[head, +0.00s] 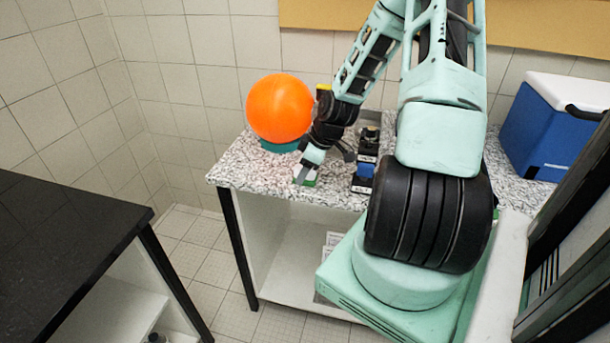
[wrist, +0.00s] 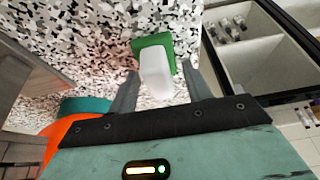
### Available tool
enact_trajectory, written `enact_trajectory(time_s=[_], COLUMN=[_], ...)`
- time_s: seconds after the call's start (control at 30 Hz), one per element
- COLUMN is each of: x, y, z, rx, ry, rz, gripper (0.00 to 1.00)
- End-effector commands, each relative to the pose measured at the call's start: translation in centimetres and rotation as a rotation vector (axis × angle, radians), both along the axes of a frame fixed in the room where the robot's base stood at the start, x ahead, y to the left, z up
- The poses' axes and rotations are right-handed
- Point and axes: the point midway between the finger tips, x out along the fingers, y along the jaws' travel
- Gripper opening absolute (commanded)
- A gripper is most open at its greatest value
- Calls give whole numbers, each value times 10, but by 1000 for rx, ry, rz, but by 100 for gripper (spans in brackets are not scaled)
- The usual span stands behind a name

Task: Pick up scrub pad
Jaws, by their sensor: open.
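The scrub pad, a white block with a green layer, lies on the speckled countertop (head: 240,175) near its front edge. In the wrist view the pad (wrist: 157,75) sits between the two fingers of my gripper (wrist: 160,70), with gaps on both sides. In the head view my gripper (head: 303,172) points down at the pad (head: 312,182) and partly hides it. My gripper is open and holds nothing.
An orange ball (head: 280,107) rests on a teal base (head: 278,145) just behind my gripper. A dark device (head: 366,170) stands to its right. A blue cooler (head: 548,130) with a white lid is at far right. A black table (head: 65,240) is at left.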

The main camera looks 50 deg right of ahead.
Motion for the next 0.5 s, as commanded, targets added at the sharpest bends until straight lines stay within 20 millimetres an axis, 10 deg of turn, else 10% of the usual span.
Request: enact_trajectory(time_s=[0.17, 0.3, 0.5], x=[0, 0, 0], y=[0, 0, 0], z=[0, 0, 0], rx=[-1, -1, -1], ry=[0, 0, 0], rz=[-1, -1, -1], gripper=[49, 17, 17])
